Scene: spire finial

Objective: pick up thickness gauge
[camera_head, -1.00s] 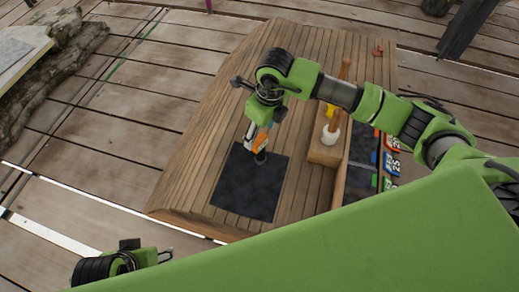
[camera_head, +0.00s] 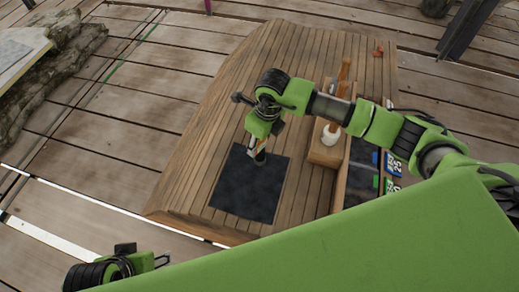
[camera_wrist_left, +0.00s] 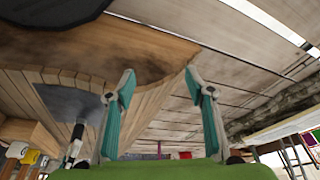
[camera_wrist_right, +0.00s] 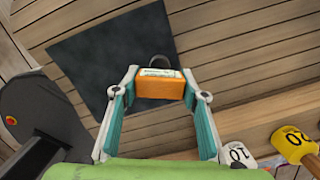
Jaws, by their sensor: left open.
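The thickness gauge, an orange block with a pale label and a dark curved part (camera_wrist_right: 160,88), is in the right wrist view, over the dark mat's edge. My right gripper (camera_wrist_right: 161,75) has its fingertips on either side of it, very near or touching. I cannot tell whether they grip it. In the head view my right gripper (camera_head: 258,148) is low over the mat and hides most of the gauge. My left gripper (camera_wrist_left: 159,70) is open and empty, away from the gauge; in the head view only part of the left wrist shows at the bottom left.
The dark square mat (camera_head: 245,200) lies on a wooden slatted bench (camera_head: 185,165). A wooden block with a white-headed tool (camera_head: 331,135) stands right of it. Blue and green numbered items (camera_head: 393,165) lie further right. The bench's left side is clear.

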